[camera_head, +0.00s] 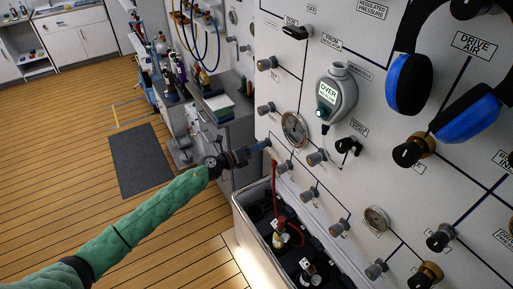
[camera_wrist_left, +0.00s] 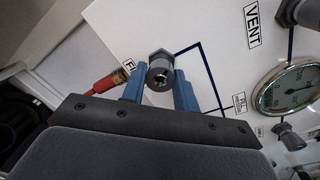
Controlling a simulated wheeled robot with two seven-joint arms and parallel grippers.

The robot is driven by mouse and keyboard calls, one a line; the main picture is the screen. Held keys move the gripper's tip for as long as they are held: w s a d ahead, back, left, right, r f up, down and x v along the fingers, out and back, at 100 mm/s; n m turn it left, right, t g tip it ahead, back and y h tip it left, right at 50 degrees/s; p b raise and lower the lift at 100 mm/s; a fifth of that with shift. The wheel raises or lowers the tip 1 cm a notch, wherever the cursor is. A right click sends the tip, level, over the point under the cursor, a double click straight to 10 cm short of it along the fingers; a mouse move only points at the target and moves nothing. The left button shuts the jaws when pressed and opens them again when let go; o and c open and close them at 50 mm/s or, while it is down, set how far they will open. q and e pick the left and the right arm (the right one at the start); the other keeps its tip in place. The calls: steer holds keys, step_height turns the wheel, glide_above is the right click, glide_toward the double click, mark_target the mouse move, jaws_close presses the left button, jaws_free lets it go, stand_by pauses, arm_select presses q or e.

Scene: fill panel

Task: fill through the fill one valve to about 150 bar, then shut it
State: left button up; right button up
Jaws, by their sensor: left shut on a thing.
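My left gripper (camera_head: 262,146) reaches the lower left edge of the white panel (camera_head: 260,95). In the left wrist view its blue fingers (camera_wrist_left: 160,86) are shut on a dark grey valve knob (camera_wrist_left: 160,69), one on each side. A label partly reading "FI" shows just left of this knob, the rest hidden. A round gauge (camera_head: 294,129) sits right of the gripper, and a gauge also shows at the right of the wrist view (camera_wrist_left: 289,90). Its reading is too small to tell. My right gripper is not in view.
A red hose (camera_head: 275,187) with a brass fitting (camera_wrist_left: 120,76) hangs beside the held knob. It runs down to a grey crate (camera_head: 243,217) holding dark cylinders. Other knobs (camera_head: 285,167) sit close by.

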arm_select(q)
steer(key=o, duration=1)
steer(key=shift+c, duration=0.2)
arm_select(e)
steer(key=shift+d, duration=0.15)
arm_select(q)
steer(key=b+v, duration=0.3)
steer(key=v, duration=0.4)
steer(key=shift+s+a+b, duration=0.2)
steer(key=shift+a+b, duration=0.2)
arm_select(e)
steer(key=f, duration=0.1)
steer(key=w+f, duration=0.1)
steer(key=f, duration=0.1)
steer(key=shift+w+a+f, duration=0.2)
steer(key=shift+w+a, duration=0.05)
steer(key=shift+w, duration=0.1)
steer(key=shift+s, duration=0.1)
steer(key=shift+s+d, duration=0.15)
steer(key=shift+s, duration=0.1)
